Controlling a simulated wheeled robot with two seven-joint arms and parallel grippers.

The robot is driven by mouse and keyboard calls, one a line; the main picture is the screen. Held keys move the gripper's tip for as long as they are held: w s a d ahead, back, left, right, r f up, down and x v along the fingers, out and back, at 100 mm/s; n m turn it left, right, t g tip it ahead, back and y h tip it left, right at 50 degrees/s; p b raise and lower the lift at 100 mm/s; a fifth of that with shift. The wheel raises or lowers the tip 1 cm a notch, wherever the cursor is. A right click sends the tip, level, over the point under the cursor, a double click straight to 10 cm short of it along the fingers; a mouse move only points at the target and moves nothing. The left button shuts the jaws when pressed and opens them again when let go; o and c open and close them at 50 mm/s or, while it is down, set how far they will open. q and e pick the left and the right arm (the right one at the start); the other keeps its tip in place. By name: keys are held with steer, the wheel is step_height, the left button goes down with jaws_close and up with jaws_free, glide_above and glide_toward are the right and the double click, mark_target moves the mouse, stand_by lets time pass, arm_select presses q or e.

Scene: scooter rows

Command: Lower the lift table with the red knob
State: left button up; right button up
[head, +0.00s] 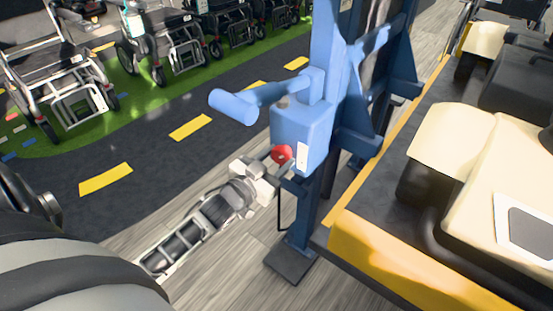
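The blue lift table (302,132) stands upright right of centre, with a blue crank-like handle (235,105) sticking out to the left. The red knob (281,154) is a small round part low on the blue housing, beside a white label. My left gripper (279,167) reaches in from the lower left, with its fingertips right at the knob. I cannot tell whether the fingers are closed on it or only beside it. My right gripper is not in view.
A yellow and black platform (372,259) with cream-seated scooters (452,137) fills the right side. Wheelchairs (62,82) stand in a row on green floor at the upper left. A dark lane with yellow dashes (190,127) and wood floor lie between.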

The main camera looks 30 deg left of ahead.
arm_select(q)
steer(key=shift+c, duration=1.2)
